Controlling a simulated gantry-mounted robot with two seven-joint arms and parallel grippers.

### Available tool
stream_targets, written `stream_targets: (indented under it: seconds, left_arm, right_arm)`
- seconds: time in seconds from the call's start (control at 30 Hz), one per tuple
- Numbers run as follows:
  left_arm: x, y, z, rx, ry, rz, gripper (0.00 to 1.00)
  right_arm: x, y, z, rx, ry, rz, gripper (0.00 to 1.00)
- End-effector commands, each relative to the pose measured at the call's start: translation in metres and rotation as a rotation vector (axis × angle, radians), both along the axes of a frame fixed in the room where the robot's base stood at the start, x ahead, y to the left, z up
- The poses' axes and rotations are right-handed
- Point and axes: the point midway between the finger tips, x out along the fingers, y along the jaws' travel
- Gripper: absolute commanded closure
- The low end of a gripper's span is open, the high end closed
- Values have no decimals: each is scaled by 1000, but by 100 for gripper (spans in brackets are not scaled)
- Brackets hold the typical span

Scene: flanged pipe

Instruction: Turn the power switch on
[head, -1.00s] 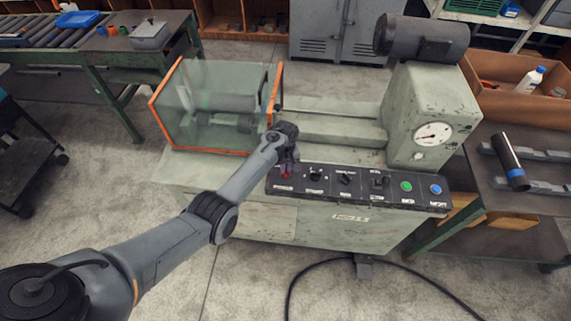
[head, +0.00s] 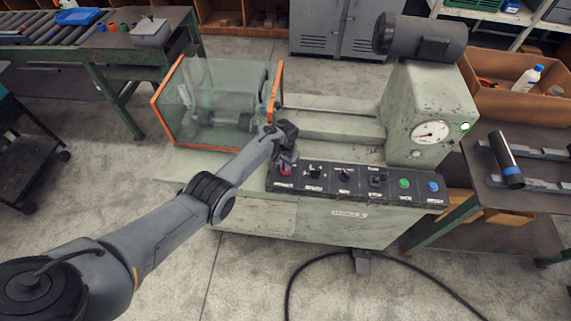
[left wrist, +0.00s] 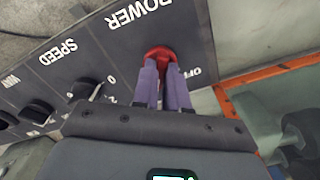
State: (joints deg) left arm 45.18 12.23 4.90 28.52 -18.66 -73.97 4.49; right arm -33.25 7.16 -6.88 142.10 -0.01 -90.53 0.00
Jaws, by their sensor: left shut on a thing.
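The power switch is a red knob (head: 285,170) at the left end of the black control panel (head: 327,187) on the green-grey machine. In the left wrist view, the red knob (left wrist: 159,52) sits below the word POWER, with OFF lettered beside it. My left gripper (head: 287,163) is at the knob. Its two purple fingers (left wrist: 162,72) are shut on the knob and hide part of it, so I cannot read its exact setting. A small green lamp (head: 466,127) glows on the machine's headstock beside the gauge. My right gripper is not in view.
Black selector knobs (head: 345,175) and green (head: 404,183) and blue (head: 434,187) buttons sit right of the switch. A clear guard with orange edges (head: 152,110) stands behind and left of my gripper. A black cable (head: 300,275) lies on the floor in front.

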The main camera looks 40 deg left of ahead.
Motion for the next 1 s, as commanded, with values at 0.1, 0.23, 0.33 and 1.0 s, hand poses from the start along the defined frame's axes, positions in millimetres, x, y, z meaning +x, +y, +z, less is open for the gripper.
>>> stream_targets:
  seconds: [0.1,0.23,0.33,1.0]
  left_arm:
    - [0,1,1,1,0,-78,100]
    - [0,0,1,1,0,-145,100]
    - [0,0,1,1,-1,-181,100]
    - [0,0,0,0,-1,-230,83]
  right_arm:
    - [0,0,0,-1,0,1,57]
    - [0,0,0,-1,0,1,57]
    - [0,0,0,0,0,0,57]
    - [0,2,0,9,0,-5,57]
